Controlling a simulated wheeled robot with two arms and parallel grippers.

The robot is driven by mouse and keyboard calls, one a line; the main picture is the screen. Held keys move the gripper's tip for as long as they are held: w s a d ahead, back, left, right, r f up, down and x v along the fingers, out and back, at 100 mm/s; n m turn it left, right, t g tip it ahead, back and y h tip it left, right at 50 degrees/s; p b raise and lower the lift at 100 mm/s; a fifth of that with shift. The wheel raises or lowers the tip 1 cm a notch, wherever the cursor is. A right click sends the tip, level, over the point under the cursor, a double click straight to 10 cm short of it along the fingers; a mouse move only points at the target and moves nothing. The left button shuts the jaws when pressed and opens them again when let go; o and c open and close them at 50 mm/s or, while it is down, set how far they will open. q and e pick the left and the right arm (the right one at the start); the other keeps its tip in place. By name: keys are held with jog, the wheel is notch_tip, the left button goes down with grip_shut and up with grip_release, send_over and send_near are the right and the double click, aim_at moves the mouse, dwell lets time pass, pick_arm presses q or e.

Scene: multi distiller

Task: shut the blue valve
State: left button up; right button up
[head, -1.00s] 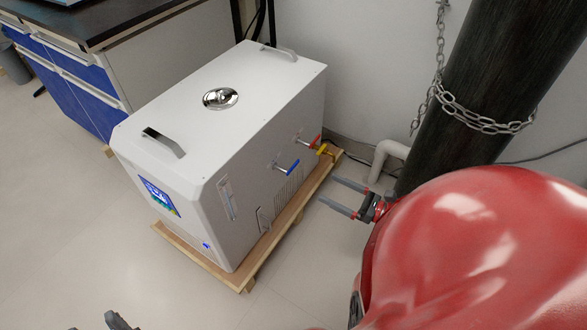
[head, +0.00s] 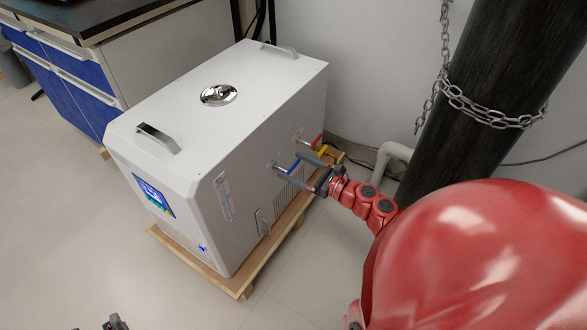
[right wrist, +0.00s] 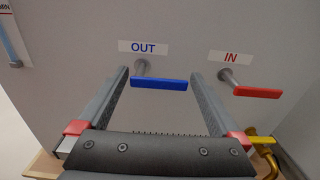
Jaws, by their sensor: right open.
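The blue valve (head: 293,167) is a lever handle on the side of the white distiller (head: 190,200). In the right wrist view its blue handle (right wrist: 158,84) points to the right, nearly level, from a metal stem under the OUT label. My right gripper (head: 287,162) is open, with its two fingers on either side of the blue handle; in the right wrist view the gripper (right wrist: 160,76) frames the handle. I cannot tell whether a finger touches it. Only dark tips of my left gripper (head: 98,325) show at the bottom edge, so its jaws are unclear.
A red valve (right wrist: 257,92) under the IN label sits just right of the blue one, and a yellow fitting (right wrist: 262,140) is lower right. The distiller stands on a wooden pallet (head: 240,283). A dark chained cylinder (head: 475,90) stands at right. Floor in front is clear.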

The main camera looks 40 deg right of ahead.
jog(key=shift+w+a, duration=0.2)
jog(key=shift+w, duration=0.2)
jog(key=shift+c, duration=0.3)
jog(key=c, duration=1)
jog(key=shift+c, duration=0.2)
